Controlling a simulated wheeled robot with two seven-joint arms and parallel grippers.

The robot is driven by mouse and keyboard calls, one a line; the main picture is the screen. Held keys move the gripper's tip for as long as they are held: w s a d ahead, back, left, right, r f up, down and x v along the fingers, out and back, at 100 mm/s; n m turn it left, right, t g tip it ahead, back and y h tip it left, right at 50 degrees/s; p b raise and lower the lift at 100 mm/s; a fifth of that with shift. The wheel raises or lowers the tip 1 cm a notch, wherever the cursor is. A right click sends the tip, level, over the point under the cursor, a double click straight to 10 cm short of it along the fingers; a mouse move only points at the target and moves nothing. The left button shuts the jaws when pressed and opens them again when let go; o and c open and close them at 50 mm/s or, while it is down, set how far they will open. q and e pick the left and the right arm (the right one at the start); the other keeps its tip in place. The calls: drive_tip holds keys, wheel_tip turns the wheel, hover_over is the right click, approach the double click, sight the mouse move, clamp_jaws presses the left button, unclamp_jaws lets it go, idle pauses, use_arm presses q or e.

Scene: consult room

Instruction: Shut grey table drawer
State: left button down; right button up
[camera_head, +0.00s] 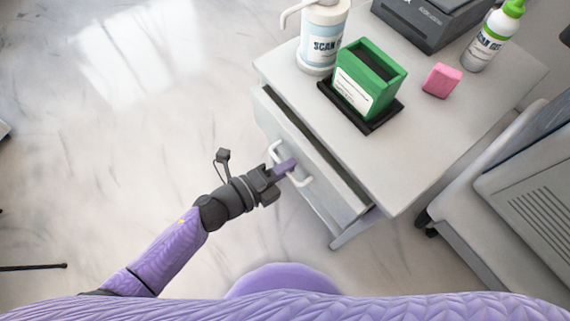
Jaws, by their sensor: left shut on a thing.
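The grey table (405,180) stands right of centre, with its drawer (318,172) pulled partly out toward the lower left. A dark gap shows between the drawer front and the tabletop edge. A white bar handle (303,181) is on the drawer front. My left gripper (286,168) is at the handle, its fingers shut on it. The fingers hide part of the handle. My right gripper is not in view.
On the tabletop are a white pump bottle (322,40), a green box (366,80) on a black tray (384,119), a pink block (441,80), a green-capped bottle (490,40) and a dark device (428,22). A grey cabinet (530,200) stands close on the right.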

sight(298, 160)
use_arm(q)
drive_tip(key=x, duration=0.3)
drive_tip(key=shift+w+d+r, duration=0.25)
drive_tip(key=shift+w+d+b, duration=0.2)
drive_tip(key=shift+d+b, duration=0.1)
drive_tip(key=shift+r, duration=0.1)
drive_tip(key=c, duration=0.7)
unclamp_jaws()
drive_tip(key=shift+w+d, duration=0.1)
drive_tip(key=shift+c, duration=0.2)
drive_tip(key=p+v, duration=0.4)
drive_tip(key=v, duration=0.6)
